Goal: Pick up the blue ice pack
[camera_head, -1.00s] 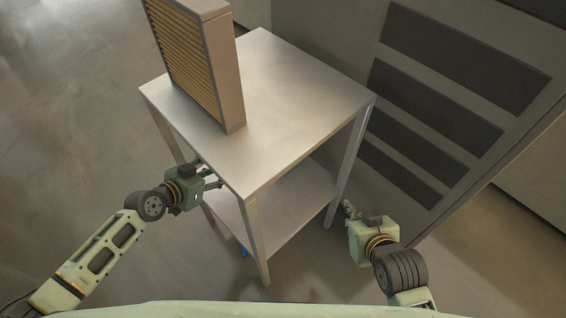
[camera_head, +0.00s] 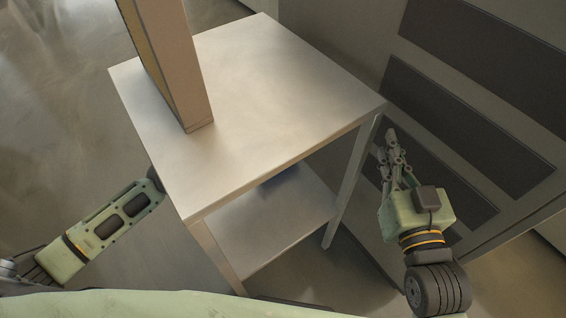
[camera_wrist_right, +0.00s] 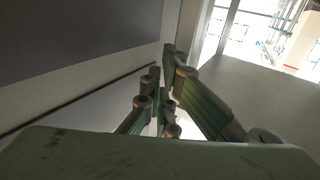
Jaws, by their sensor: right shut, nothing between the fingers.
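A dark blue patch (camera_head: 284,182) shows on the lower shelf of the metal table (camera_head: 290,95), just under the front edge of the top. It may be the blue ice pack; the table top hides most of it. My right gripper (camera_head: 388,148) is shut and empty, to the right of the table, beside its right leg and apart from the blue patch. Its fingers also show in the right wrist view (camera_wrist_right: 165,100). My left arm reaches under the table's left side, and its gripper is hidden there.
A tall box-like filter (camera_head: 180,70) stands on the left part of the table top. The right half of the top is clear. A grey cabinet with dark panels (camera_head: 440,105) stands close behind and right of my right gripper. The lower shelf (camera_head: 250,230) is bare at the front.

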